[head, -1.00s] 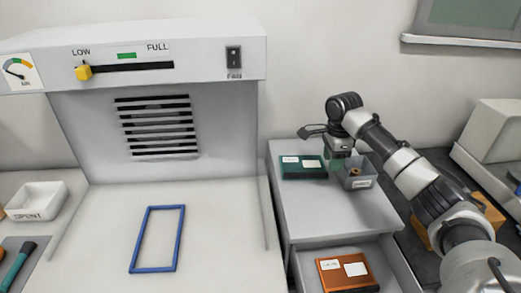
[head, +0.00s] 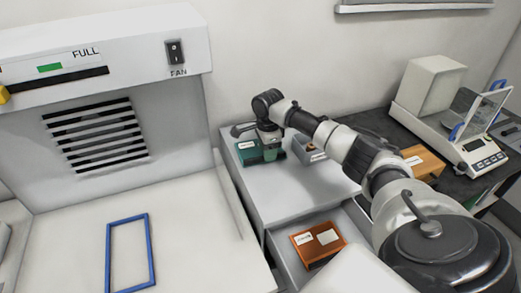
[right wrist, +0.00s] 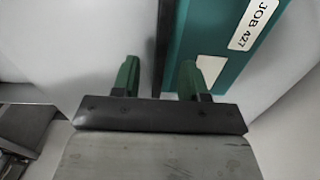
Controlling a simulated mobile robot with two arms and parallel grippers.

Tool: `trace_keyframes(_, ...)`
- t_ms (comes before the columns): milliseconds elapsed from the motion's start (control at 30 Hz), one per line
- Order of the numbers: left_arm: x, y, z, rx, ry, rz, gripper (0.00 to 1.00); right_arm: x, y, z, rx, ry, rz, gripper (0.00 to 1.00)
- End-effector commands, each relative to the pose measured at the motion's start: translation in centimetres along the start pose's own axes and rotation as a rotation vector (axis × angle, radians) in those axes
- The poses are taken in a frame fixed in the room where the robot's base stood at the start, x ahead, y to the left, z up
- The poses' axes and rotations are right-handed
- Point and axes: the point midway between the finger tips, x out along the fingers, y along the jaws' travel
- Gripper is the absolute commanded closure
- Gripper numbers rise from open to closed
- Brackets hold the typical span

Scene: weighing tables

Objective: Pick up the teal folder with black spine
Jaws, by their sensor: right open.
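The teal folder (head: 247,156) lies on top of the grey drawer cabinet, partly hidden by my right gripper in the head view. My right gripper (head: 268,142) points down over it, open. In the right wrist view the teal cover (right wrist: 215,45) carries white labels, one reading JOB 427. Its black spine (right wrist: 163,45) runs between the two green fingers of my right gripper (right wrist: 158,76). One finger overlaps the teal cover; the other is over the grey surface beside the spine. I cannot tell whether they touch the folder. My left gripper is not in view.
A small grey bin (head: 309,150) stands just right of the folder. An orange folder (head: 318,243) lies in the open drawer below. A fume hood (head: 110,60) with a blue frame (head: 130,252) is at left. A balance (head: 465,140) stands at right.

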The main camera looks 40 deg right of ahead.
Motion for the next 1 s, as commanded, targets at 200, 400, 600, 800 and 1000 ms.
trace_keyframes(200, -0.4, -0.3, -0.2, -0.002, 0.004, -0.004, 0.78, 1.8, 0.0, 0.0, -0.001, -0.001, -0.001, 0.56)
trace_keyframes(400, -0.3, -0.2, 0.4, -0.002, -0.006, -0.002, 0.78, 1.9, 0.0, 0.0, -0.001, -0.001, -0.001, 0.56)
trace_keyframes(600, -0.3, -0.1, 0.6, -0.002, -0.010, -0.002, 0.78, 1.9, 0.0, 0.0, -0.001, -0.001, -0.001, 0.87)
trace_keyframes(800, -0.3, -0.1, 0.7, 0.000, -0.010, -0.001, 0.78, 1.8, 0.0, 0.0, -0.001, -0.001, -0.002, 1.00)
trace_keyframes(1000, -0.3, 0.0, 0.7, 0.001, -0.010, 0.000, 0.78, 1.8, 0.0, 0.0, -0.001, -0.001, -0.002, 1.00)
